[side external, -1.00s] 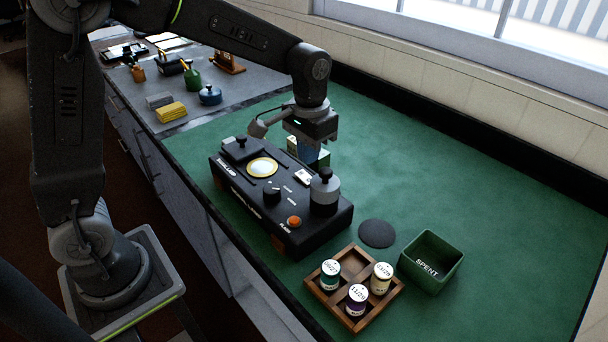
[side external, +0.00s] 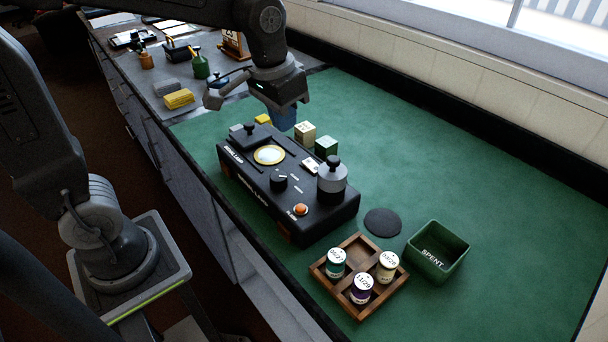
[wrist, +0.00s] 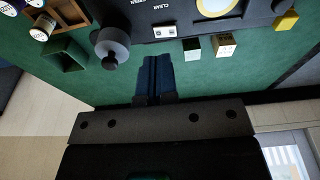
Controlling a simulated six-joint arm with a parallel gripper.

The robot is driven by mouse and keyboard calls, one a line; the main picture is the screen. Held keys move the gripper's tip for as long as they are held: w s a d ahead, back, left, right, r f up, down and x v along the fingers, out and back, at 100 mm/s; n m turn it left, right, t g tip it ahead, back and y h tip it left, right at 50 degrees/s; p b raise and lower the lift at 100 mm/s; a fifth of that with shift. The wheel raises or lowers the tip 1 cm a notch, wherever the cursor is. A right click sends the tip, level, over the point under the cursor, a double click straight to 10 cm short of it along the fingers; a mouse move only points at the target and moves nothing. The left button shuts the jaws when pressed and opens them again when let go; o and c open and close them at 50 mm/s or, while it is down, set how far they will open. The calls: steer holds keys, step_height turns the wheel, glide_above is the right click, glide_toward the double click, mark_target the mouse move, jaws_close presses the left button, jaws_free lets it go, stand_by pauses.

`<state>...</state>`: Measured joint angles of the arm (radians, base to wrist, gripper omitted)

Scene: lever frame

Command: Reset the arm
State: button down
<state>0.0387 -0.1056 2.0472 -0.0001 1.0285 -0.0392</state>
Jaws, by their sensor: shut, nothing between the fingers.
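My gripper (side external: 283,118) is shut and empty, with blue fingers pointing down. In the side external view it hangs above the green mat (side external: 420,170), behind the black device. It also shows in the wrist view (wrist: 155,62), its fingers close together over the mat. The black device (side external: 290,195) has a round cream disc (side external: 269,155), a dark knob (side external: 279,182), an orange button (side external: 301,209) and a grey cylinder with a black knob (side external: 332,180). The same cylinder shows in the wrist view (wrist: 110,42).
Two small blocks, one cream (side external: 305,132) and one green-sided (side external: 326,147), stand behind the device. A wooden tray (side external: 330,290) holds three labelled jars. A green SPENT bin (side external: 437,252) and a dark round pad (side external: 382,222) lie right. The mat's far right is clear.

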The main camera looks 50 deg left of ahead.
steer(key=s+a+r+t, duration=0.1)
steer(key=s+t, duration=0.2)
steer(key=s, duration=0.9)
steer(key=shift+s+t, duration=0.3)
steer(key=shift+a, duration=0.1)
